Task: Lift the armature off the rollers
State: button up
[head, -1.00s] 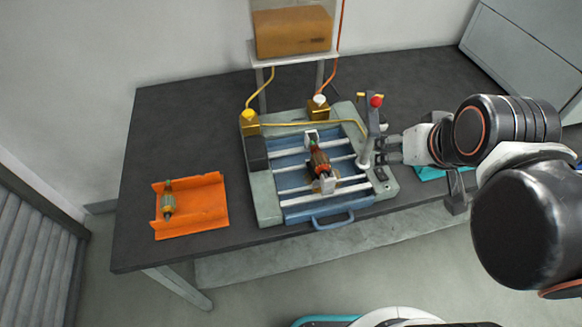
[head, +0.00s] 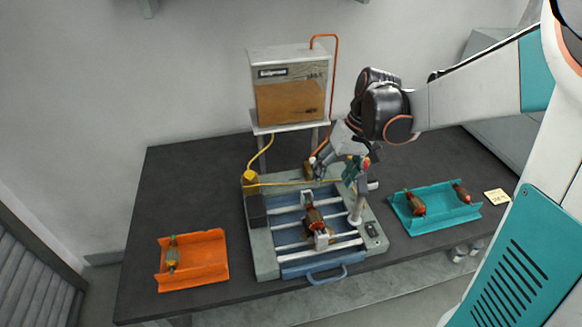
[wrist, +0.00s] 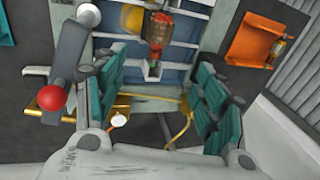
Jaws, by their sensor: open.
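The armature (head: 315,218), with a copper-brown body, lies on the white rollers (head: 343,237) of the grey and blue machine, its shaft between two white end supports. In the wrist view the armature (wrist: 157,32) shows at the top centre, beyond the fingers. My gripper (head: 337,170) is over the back part of the machine, behind the armature and apart from it. In the wrist view my gripper (wrist: 160,65) is open, with its teal-padded fingers wide apart and nothing held between them.
A lever post with a red knob (wrist: 52,97) stands close beside my left finger. A yellow pipe (head: 300,183) crosses behind the rollers. A raised tank (head: 290,92) stands behind. The orange tray (head: 205,262) holds one armature; the teal tray (head: 440,220) holds two.

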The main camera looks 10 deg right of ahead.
aim_at(316, 212)
jog(key=b+x, duration=0.2)
jog(key=x, duration=0.8)
jog(key=shift+d, duration=0.2)
jog(key=x, duration=0.1)
jog(key=b+x, duration=0.1)
jog(key=x, duration=0.1)
jog(key=b+x, duration=0.1)
jog(key=x, duration=0.1)
jog(key=shift+s+f, duration=0.15)
jog(key=shift+s, duration=0.1)
grip_shut()
jog(key=shift+r, duration=0.25)
